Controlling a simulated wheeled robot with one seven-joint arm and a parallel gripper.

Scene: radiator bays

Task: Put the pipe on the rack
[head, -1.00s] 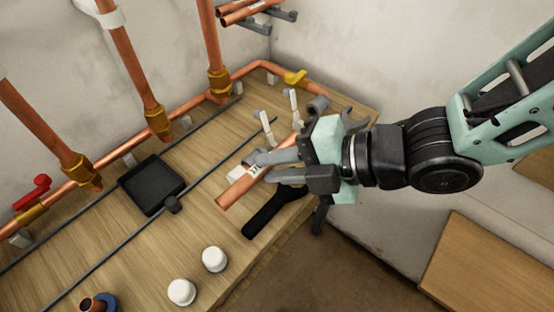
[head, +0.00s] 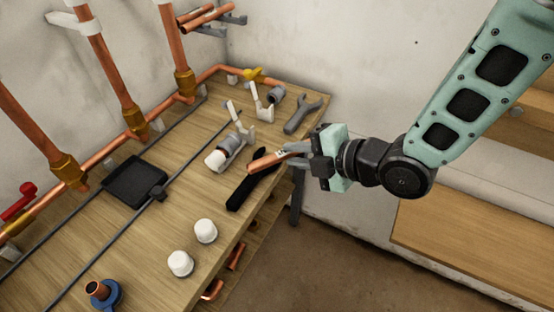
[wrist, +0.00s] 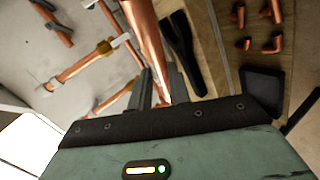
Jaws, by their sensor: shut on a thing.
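My gripper (head: 290,155) is shut on a copper pipe (head: 266,162) with a small white label. It holds the pipe near the bench's right edge, over or beside a black-handled tool. In the wrist view the pipe (wrist: 145,35) runs up and away from between the fingers (wrist: 160,88). The rack (head: 232,18) is a set of grey wall brackets at the top of the head view. Other copper pipes (head: 208,15) lie on it. My gripper is well to the right of and nearer than the rack.
On the wooden bench (head: 130,240) are a black tray (head: 137,178), white caps (head: 205,231), a grey wrench (head: 303,115), the black-handled tool (head: 250,183) and a grey-and-white fitting (head: 222,155). Vertical copper pipes (head: 110,75) stand along the wall. Copper elbows (head: 235,257) lie below the bench edge.

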